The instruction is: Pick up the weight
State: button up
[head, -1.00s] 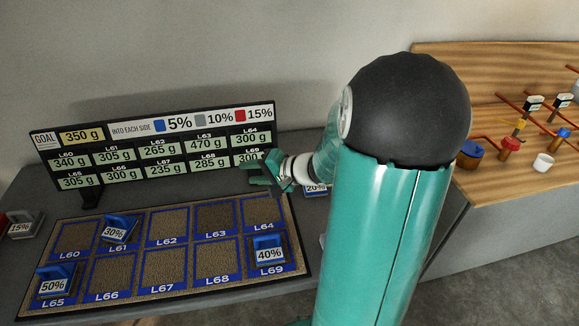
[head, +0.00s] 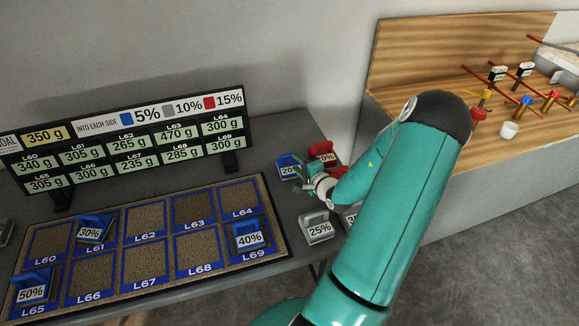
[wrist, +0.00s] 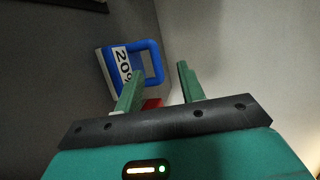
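Several weights with handles and percent labels are in view, and I cannot tell which one the task means. A blue weight labelled 20% (head: 287,167) stands on the dark table right of the board; in the wrist view the blue weight (wrist: 109,66) is just beyond my left finger.
A grey 25% weight (head: 318,228) stands in front, with another partly hidden by my arm. Blue weights labelled 30% (head: 93,229), 40% (head: 248,236) and 50% (head: 32,287) sit on the mat (head: 272,230). The sign board (head: 120,130) stands behind. A wooden bench (head: 400,90) is at right.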

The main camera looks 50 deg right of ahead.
aim_at(288, 157)
jog(key=shift+w+d+f, duration=0.15)
jog(key=shift+w+f, duration=0.15)
jog(key=shift+w, duration=0.35)
jog(key=shift+w+d+f, duration=0.15)
jog(key=shift+w+f, duration=0.15)
jog(key=shift+w, duration=0.3)
jog(key=x, duration=0.5)
grip_shut()
